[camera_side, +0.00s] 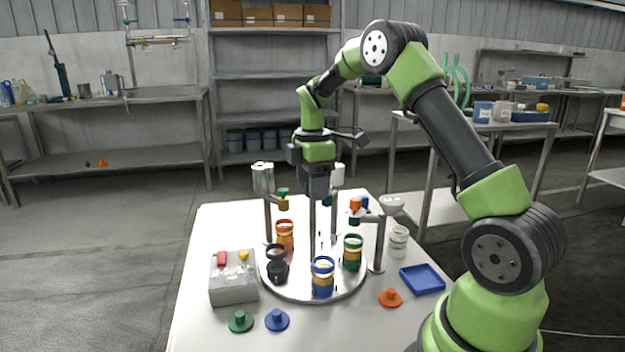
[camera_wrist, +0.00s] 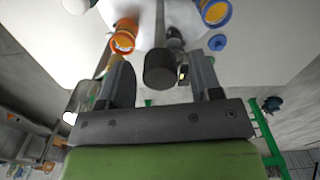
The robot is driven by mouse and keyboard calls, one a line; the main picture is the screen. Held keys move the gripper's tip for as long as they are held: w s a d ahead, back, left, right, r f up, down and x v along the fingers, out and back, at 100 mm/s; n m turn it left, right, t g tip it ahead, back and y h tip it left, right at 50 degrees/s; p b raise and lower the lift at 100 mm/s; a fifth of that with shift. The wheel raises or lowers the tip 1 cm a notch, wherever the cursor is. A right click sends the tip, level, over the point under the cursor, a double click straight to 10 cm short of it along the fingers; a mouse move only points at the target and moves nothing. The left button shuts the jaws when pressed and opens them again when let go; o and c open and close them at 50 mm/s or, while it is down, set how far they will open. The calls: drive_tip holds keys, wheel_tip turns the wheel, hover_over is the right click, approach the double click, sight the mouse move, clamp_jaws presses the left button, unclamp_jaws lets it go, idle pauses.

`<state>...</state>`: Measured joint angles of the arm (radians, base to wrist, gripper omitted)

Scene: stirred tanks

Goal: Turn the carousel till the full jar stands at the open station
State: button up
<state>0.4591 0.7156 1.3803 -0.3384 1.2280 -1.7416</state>
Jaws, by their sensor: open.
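The round silver carousel (camera_side: 300,291) stands on the white table with an orange jar (camera_side: 285,235), a black jar (camera_side: 277,268), a blue jar (camera_side: 322,277) and a green jar (camera_side: 352,252). Pale or amber tops show in several jars; I cannot tell which is the full one. A thin upright post (camera_side: 312,215) rises near the carousel's middle. Stands with coloured nozzles surround it, one an orange-topped nozzle (camera_side: 355,208); which station is open is unclear. My gripper (camera_side: 316,187) hangs above the carousel, open. In the wrist view its fingers (camera_wrist: 160,80) flank a dark round knob, contact unclear.
A grey box (camera_side: 233,290) with red and yellow tops stands left. A green lid (camera_side: 240,321), a blue lid (camera_side: 277,320) and an orange lid (camera_side: 390,298) lie in front. A blue tray (camera_side: 423,279) and clear jar (camera_side: 398,242) are right. The table's front is mostly free.

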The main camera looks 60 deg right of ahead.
wheel_tip(320, 180, up, 10)
drive_tip(key=shift+f, duration=0.25)
drive_tip(key=shift+r, duration=0.25)
idle(0.3)
drive_tip(key=s+a+r+m+t, duration=0.2)
drive_tip(key=s+a+r+m, duration=0.15)
drive_tip(key=a, duration=0.25)
drive_tip(key=s+a+r+m+t, duration=0.2)
drive_tip(key=s+a+r+m, duration=0.15)
drive_tip(key=a, duration=0.25)
drive_tip(key=s+a+f+m+t+y, duration=0.1)
drive_tip(key=s+a+f+m, duration=0.1)
drive_tip(key=s, duration=0.4)
drive_tip(key=s+a+f+m+t+y, duration=0.1)
drive_tip(key=s+a+f+m+t, duration=0.1)
drive_tip(key=s+a+m, duration=0.3)
drive_tip(key=shift+s+a+m, duration=0.2)
drive_tip(key=shift+s+m, duration=0.2)
drive_tip(key=shift+s, duration=0.25)
